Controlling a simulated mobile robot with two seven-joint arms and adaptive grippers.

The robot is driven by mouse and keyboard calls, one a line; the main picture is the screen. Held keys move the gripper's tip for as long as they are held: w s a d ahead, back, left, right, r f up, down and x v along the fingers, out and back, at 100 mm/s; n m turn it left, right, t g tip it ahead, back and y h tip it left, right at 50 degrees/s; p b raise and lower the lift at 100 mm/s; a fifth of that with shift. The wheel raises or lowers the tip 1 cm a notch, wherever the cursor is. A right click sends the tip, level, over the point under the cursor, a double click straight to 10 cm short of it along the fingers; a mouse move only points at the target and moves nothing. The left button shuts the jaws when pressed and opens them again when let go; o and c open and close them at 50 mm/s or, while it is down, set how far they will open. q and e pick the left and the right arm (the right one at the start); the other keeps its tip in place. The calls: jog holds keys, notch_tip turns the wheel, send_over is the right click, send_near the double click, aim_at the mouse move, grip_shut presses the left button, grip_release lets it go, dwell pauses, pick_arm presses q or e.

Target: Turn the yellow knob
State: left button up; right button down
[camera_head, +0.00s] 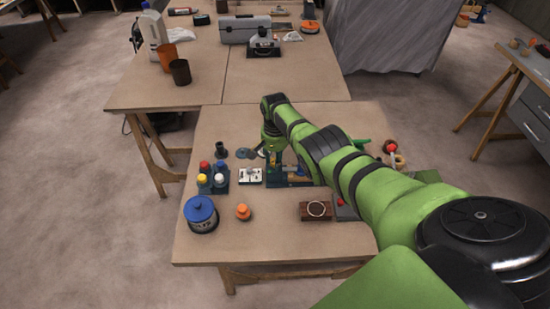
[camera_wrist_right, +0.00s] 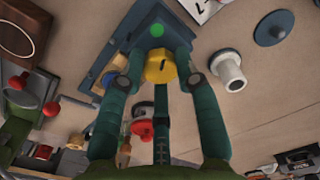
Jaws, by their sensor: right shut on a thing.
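The yellow knob (camera_wrist_right: 160,66) sits near the edge of a blue panel (camera_wrist_right: 122,42) in the right wrist view. A green round light (camera_wrist_right: 157,30) shows on the panel just beyond the knob. In the head view my right gripper (camera_head: 272,150) reaches down to the far middle of the near table, at the blue fixture (camera_head: 284,181). My arm partly covers that fixture, and I cannot make out the knob's grip there. My left gripper is not in view.
Left of the fixture are a white switch plate (camera_head: 250,176), a rack of several bottles (camera_head: 213,180), a blue-lidded jar (camera_head: 201,217) and an orange knob (camera_head: 243,212). A wooden block with a ring (camera_head: 316,211) stands near the front.

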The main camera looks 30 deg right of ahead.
dwell(0.3)
jog(key=c, duration=0.9)
grip_release()
notch_tip(320, 180, up, 12)
